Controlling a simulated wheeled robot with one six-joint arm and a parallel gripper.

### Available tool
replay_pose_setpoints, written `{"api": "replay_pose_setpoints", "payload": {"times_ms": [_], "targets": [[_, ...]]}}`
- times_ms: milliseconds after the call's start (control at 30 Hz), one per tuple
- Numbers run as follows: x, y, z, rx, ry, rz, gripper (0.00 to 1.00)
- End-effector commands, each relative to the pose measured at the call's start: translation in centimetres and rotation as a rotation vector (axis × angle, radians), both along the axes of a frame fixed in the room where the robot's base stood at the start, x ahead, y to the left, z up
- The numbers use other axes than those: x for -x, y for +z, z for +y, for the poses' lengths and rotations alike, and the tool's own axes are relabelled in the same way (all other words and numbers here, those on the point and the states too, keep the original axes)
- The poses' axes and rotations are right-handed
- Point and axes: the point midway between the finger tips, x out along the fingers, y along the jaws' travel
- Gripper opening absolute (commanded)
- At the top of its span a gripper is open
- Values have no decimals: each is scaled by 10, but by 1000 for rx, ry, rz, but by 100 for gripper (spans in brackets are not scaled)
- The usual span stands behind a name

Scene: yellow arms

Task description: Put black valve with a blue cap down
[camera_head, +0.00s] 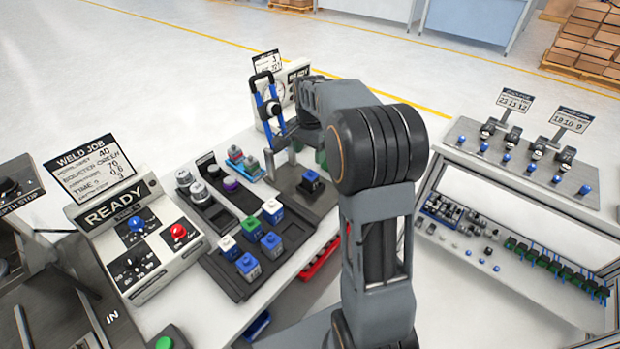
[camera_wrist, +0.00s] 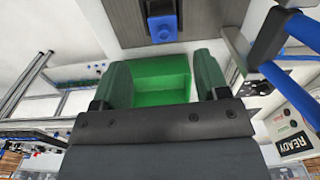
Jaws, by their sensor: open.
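A black valve with a blue cap (camera_head: 311,181) stands on a dark grey fixture plate (camera_head: 290,190) on the bench. It also shows at the top of the wrist view (camera_wrist: 163,27), on a grey surface. My gripper (camera_head: 308,154) is just behind and above the valve in the head view, partly hidden by my arm. In the wrist view its two green fingers (camera_wrist: 160,68) are spread apart, with nothing held between them. The valve lies beyond the fingertips, apart from them.
A press with blue handles (camera_head: 272,105) stands close to my gripper. Blue- and white-topped blocks (camera_head: 247,264) sit in a black tray left of the plate. A READY control panel (camera_head: 130,225) is farther left.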

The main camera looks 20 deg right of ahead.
Motion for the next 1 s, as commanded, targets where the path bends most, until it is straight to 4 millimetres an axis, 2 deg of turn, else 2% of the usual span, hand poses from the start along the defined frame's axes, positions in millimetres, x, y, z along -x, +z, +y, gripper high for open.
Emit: {"api": "replay_pose_setpoints", "payload": {"times_ms": [100,267,400,600,800,1000], "targets": [[28,22,21,14,152,-50,68],[87,41,55,52,453,-132,68],[138,41,77,96,702,-199,68],[189,28,94,155,960,-265,68],[210,18,99,185,1071,-292,68],[212,16,100,187,1086,-292,68]]}}
